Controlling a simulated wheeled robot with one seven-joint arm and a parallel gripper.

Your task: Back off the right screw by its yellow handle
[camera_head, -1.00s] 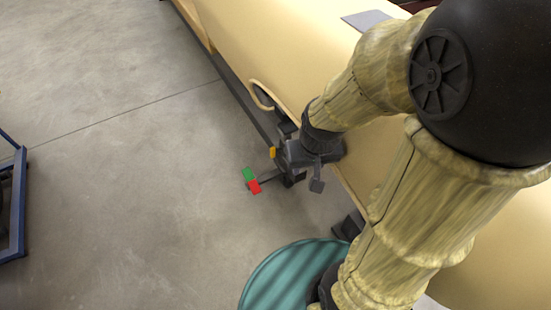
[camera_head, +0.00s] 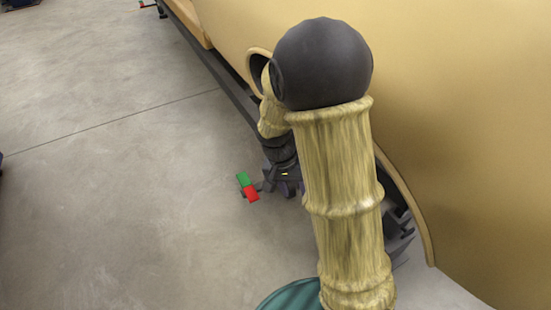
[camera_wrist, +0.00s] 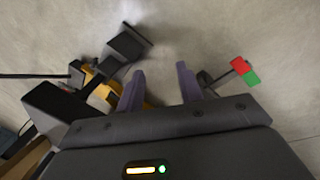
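A yellow part (camera_wrist: 101,88), which looks like the screw's handle, shows among dark metal parts in the wrist view. It runs behind my left finger, and a bit of it shows between the fingers. I cannot tell whether it touches them. My gripper (camera_wrist: 160,74) is open, its two purple fingers apart with floor visible between the tips. In the head view my gripper (camera_head: 283,182) is low beside the tan body's edge, partly behind my arm. The yellow handle is not clearly visible there. The screw itself cannot be made out.
A red-and-green piece (camera_head: 248,187) sticks out over the floor, left of my gripper; it also shows in the wrist view (camera_wrist: 245,71). A dark block (camera_wrist: 128,43) on a bar stands near the left finger. The large tan shell (camera_head: 450,120) fills the right. Floor at left is clear.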

